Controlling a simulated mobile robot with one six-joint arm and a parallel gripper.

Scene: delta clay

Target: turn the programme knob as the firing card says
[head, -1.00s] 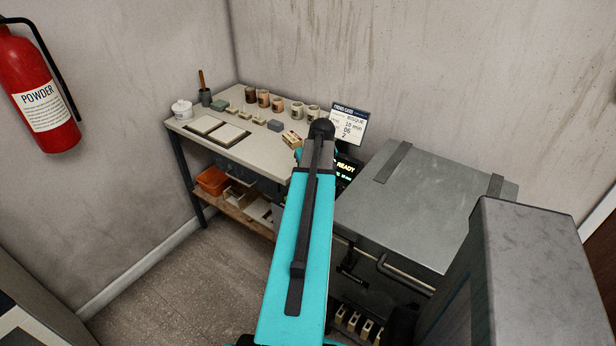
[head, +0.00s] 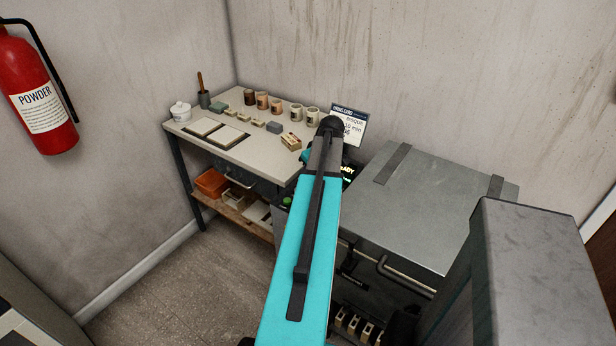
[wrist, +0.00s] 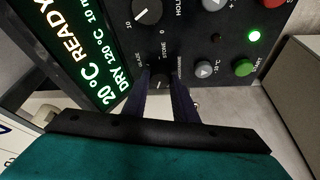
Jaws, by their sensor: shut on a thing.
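In the wrist view my gripper (wrist: 163,88) is shut on the small dark programme knob (wrist: 159,72), with a finger on either side. White lettering rings this knob, partly hidden by the fingers; part of it reads "STONE". The display (wrist: 70,62) beside it reads "20 °C READY" and "DRY 120 °C 10 m", cut off by the frame. My gripper is hidden there behind my arm.
The kiln lid (head: 430,205) and a worktable (head: 180,124) flank my arm.

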